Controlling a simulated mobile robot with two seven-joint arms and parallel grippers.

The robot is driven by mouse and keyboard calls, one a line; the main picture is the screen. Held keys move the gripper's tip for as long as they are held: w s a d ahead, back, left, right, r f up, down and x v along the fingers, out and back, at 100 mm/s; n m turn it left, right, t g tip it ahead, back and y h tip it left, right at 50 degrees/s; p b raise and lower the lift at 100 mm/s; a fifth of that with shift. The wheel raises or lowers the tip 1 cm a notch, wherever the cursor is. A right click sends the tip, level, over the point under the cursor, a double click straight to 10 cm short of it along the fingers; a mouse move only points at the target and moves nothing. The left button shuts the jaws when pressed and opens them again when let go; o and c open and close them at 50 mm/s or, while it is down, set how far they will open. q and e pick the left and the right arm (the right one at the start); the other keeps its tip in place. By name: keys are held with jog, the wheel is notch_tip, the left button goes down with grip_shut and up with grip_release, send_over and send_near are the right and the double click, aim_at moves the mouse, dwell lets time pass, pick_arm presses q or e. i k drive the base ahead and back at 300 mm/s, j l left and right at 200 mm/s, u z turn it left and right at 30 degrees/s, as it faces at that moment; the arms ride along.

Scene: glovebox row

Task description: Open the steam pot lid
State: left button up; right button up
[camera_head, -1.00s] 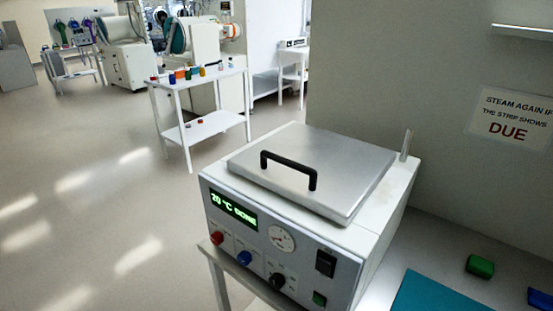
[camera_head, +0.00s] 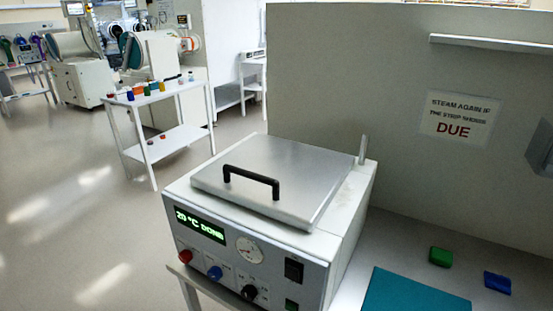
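The steam pot (camera_head: 330,262) is a white box with a grey front panel, standing on a table at the lower middle of the head view. Its flat metal lid (camera_head: 300,170) lies shut on top. A black bar handle (camera_head: 252,178) stands up from the lid near its front left edge. The green display (camera_head: 200,224) reads "20 °C DONE". Red, blue and black knobs and a round gauge (camera_head: 250,250) are on the front panel. Neither of my grippers is in view.
A teal mat (camera_head: 415,295), a green block (camera_head: 441,257) and a blue block (camera_head: 497,283) lie right of the pot. A grey partition with a "DUE" sign (camera_head: 460,117) stands behind. A white cart (camera_head: 165,98) with small items stands at back left; open floor lies left.

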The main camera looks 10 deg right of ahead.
aim_at(292, 183)
jog(key=u, duration=1.45)
jog(key=k+u, duration=0.15)
jog(key=k, duration=0.8)
